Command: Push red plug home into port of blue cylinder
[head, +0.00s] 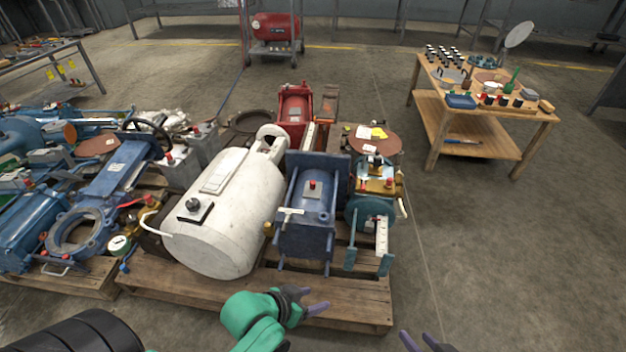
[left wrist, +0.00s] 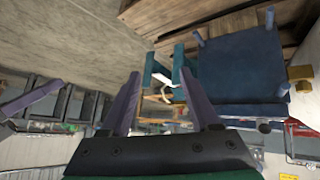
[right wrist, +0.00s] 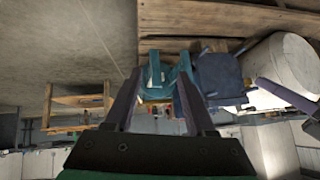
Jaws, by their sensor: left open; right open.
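The blue cylinder (head: 313,222) stands on the front pallet, between the white tank and a teal machine. A small red plug (head: 312,185) shows on its top side; I cannot tell how deep it sits in its port. My left gripper (head: 309,299) is open and empty, in front of the pallet's edge and apart from the cylinder. My right gripper (head: 421,340) is open and empty at the bottom edge, right of the pallet. The cylinder's blue end also shows in the left wrist view (left wrist: 240,75) and the right wrist view (right wrist: 218,75). The plug is not discernible there.
The white tank (head: 225,215) is left of the cylinder, the teal machine (head: 370,213) close on its right. The wooden pallet (head: 255,300) carries them. A wooden workbench (head: 477,120) with small parts stands at the back right. The floor right of the pallet is clear.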

